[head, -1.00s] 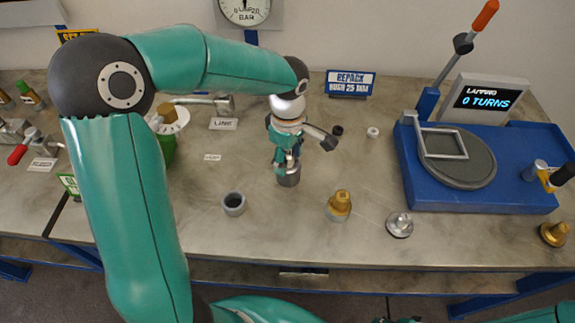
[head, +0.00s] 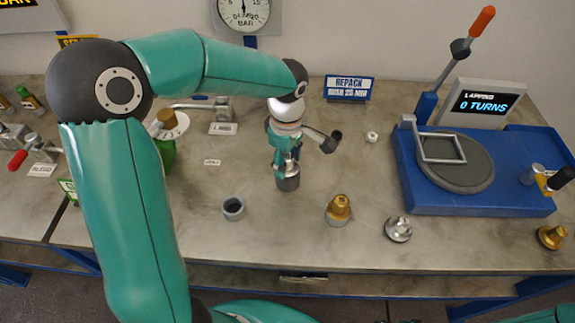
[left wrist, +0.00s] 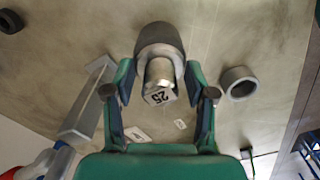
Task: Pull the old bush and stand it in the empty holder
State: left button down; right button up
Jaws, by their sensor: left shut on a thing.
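My left gripper (head: 285,168) points down over the middle of the bench, its fingers closed on the old bush (left wrist: 160,80). In the left wrist view, the bush is a silver piece with "25" on its end, between the fingers (left wrist: 160,92). A dark grey cylinder (left wrist: 160,40) surrounds its far end; it also shows below the gripper in the head view (head: 288,182). I cannot tell how deep the bush sits in it. The empty holder, a grey open ring (head: 233,208), stands apart to the left in the head view and to the right in the left wrist view (left wrist: 239,83).
A brass plug (head: 338,208) and a silver flanged part (head: 398,229) stand to the right. A small white ring (head: 372,137) lies behind them. The blue lapping machine (head: 470,190) fills the right side. The bench between cylinder and empty holder is clear.

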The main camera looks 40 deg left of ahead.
pick_arm(q)
jog(key=shift+r+p, duration=0.85)
jog(key=shift+r, duration=0.7)
jog(key=shift+r+p, duration=1.4)
jog(key=shift+r, duration=0.65)
jog(key=shift+f, duration=0.15)
